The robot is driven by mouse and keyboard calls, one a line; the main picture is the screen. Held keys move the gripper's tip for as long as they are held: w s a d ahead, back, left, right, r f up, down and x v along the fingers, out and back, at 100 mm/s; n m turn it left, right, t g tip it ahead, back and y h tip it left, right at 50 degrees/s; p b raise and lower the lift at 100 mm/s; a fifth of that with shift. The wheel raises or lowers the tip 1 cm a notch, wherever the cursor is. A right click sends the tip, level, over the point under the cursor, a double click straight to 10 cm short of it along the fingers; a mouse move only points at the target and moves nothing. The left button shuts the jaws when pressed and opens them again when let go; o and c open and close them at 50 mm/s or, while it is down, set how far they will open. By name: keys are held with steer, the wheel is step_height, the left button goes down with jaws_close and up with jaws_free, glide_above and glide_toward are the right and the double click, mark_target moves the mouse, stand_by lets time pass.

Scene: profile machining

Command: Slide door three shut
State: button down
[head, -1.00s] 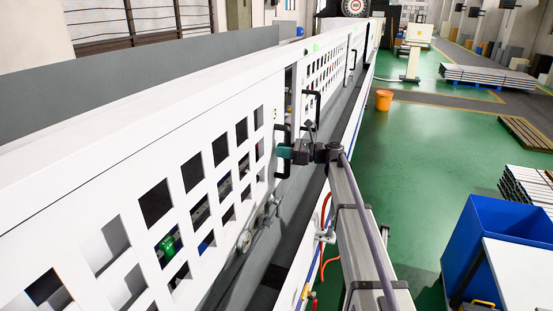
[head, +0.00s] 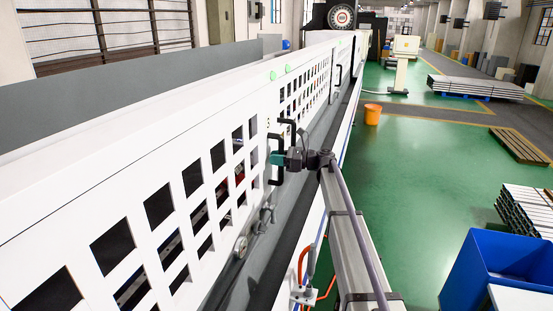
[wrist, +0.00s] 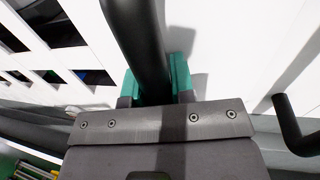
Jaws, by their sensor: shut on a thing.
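Door three (head: 160,200) is a long white perforated panel along the machine's side, with a small mark near its far end that looks like a 3. Its black bar handle (head: 274,177) stands upright at that far end. My gripper (head: 278,159) has green fingers and is shut on this handle. The wrist view shows the black bar (wrist: 140,40) between the green fingertips (wrist: 158,75). The door's far edge sits close to the adjoining white perforated door (head: 305,88). I cannot tell whether a thin gap is left, as the handles partly cover the seam.
The adjoining door's black handle (head: 288,124) stands just beyond my gripper and shows at right in the wrist view (wrist: 290,128). A blue bin (head: 490,270), an orange bucket (head: 372,114) and metal stacks stand to the right. The green floor between is clear.

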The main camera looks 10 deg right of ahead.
steer(key=shift+w+f, duration=0.1)
steer(key=c, duration=1.2)
jaws_free()
steer(key=shift+s+a, duration=0.15)
steer(key=shift+s, duration=0.15)
steer(key=shift+c, duration=0.2)
